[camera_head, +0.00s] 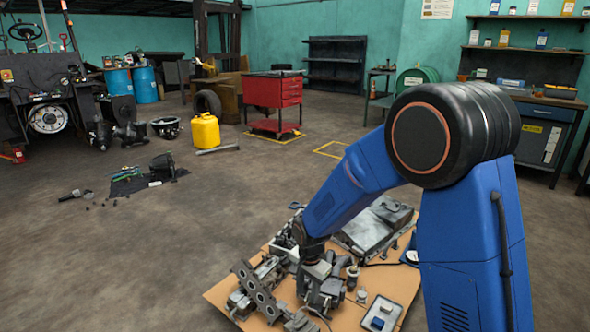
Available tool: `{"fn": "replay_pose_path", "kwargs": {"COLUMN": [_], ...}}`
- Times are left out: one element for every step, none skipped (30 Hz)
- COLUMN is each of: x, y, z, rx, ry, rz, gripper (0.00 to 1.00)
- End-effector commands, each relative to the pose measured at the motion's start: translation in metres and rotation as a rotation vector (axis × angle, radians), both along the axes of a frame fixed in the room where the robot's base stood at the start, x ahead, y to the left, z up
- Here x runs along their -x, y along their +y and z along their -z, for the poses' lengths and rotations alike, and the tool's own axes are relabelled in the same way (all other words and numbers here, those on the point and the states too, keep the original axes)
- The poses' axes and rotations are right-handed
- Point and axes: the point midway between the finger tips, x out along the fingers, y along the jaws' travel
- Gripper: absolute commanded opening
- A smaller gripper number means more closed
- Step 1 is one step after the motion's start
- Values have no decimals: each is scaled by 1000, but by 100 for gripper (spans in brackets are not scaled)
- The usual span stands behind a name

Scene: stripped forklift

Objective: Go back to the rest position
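My blue arm reaches from the right down to the left, over a sheet of tan cardboard (222,292) on the floor. My gripper (322,296) is low at the end of the dark wrist, among grey metal engine parts on the cardboard. Its fingers blend with the parts around them, so I cannot tell whether it is open or shut or touches anything. An engine head with round openings (257,291) lies just left of it. A grey metal housing (368,232) lies behind, partly hidden by my arm. A small tray (381,314) with blue and white items lies to the right of the gripper.
Open concrete floor lies left of the cardboard. A dark mat with tools (135,183) is at left. A yellow jerrycan (205,131), a red tool cart (274,92) and the stripped forklift (45,90) stand farther back. A workbench (545,120) stands at right.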

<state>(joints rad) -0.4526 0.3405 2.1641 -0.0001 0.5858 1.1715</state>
Motion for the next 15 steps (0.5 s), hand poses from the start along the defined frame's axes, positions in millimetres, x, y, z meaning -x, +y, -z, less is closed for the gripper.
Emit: {"fn": "replay_pose_path", "kwargs": {"x": [2,4,7,10,12,15,19,22,26,29,33,38,42,46,52], "y": [-10,-16,-24,-29,-35,-43,-49,-54,-62,-67,-73,-81,-86,-91,-98], "z": [-17,-25,-36,-44,-53,-63,-71,-78,-88,-95,-102,-111,-118,-125,-133], "rx": [-6,-7,-8,-9,-10,-11,-11,-11,-12,-12,-11,-10,-10,-9,-7], "ry": [-15,-22,-28,-35,-42,-51,-57,-63,-73,-80,-87,-94,-102,-109,-118], "rz": [-15,-27,-44,-57,-69,-84,-97,-110,-126,-138,-152,-168,-179,-192,-209], "gripper": [36,36,36,36,36,36,36,36,36,36,36,36,36,36,36]}}
